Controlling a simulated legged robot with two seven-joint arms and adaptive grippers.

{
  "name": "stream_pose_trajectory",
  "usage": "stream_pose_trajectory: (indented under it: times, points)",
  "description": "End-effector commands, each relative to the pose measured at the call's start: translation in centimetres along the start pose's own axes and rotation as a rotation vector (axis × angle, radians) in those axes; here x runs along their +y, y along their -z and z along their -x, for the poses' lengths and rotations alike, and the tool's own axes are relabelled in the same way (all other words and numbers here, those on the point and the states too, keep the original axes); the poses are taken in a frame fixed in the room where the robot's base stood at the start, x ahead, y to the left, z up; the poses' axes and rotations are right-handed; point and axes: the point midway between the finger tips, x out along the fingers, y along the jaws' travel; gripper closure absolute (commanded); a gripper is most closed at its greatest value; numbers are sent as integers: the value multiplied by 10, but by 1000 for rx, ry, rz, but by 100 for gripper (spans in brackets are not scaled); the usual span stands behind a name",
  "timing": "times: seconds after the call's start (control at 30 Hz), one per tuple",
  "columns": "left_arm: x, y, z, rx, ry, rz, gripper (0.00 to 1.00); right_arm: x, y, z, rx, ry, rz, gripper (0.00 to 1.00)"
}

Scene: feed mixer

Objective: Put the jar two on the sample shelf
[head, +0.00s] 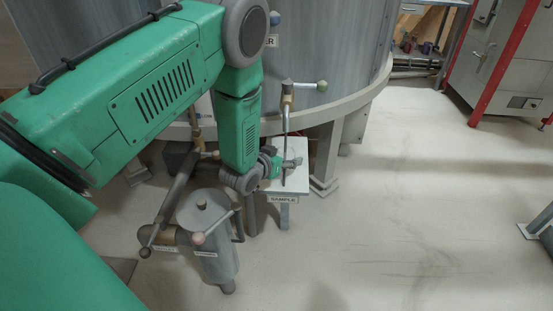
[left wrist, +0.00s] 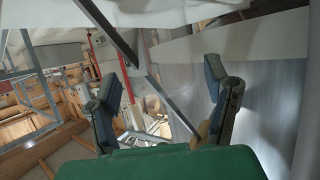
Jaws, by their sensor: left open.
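The sample shelf (head: 296,184) is a small white stand with a label reading SAMPLE, beside the big grey vessel in the head view. My left gripper (head: 295,163) is over the shelf top, at the end of the green arm, and hides part of it. In the left wrist view my left gripper (left wrist: 163,100) has its two fingers wide apart with nothing held between them. I cannot make out jar two in either view; the gripper and arm may hide it. My right gripper is not in view.
A grey lidded canister (head: 215,245) with pipes and valve handles stands left of the shelf. A valve lever with a green knob (head: 321,86) sticks out above the shelf, close to my gripper. The large grey vessel (head: 345,60) stands behind. The floor (head: 400,220) to the right is clear.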

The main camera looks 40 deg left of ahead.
Motion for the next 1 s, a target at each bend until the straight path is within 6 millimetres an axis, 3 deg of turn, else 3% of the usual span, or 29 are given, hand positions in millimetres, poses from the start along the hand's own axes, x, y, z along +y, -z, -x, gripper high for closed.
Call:
stream_pose_trajectory:
  times: [0.43,0.6,0.77,0.87,0.97,1.0]
  points:
    - [0,2,89,-4,1,1,29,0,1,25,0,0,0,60]
    - [0,1,108,-2,1,-1,29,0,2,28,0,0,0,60]
    - [0,-1,114,-6,0,-1,29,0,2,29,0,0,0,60]
    - [9,-22,122,-87,-4,-2,29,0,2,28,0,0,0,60]
    - [28,-73,148,-299,-14,-9,29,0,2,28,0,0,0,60]
    - [37,-98,166,-408,-18,-15,29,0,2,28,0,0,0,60]
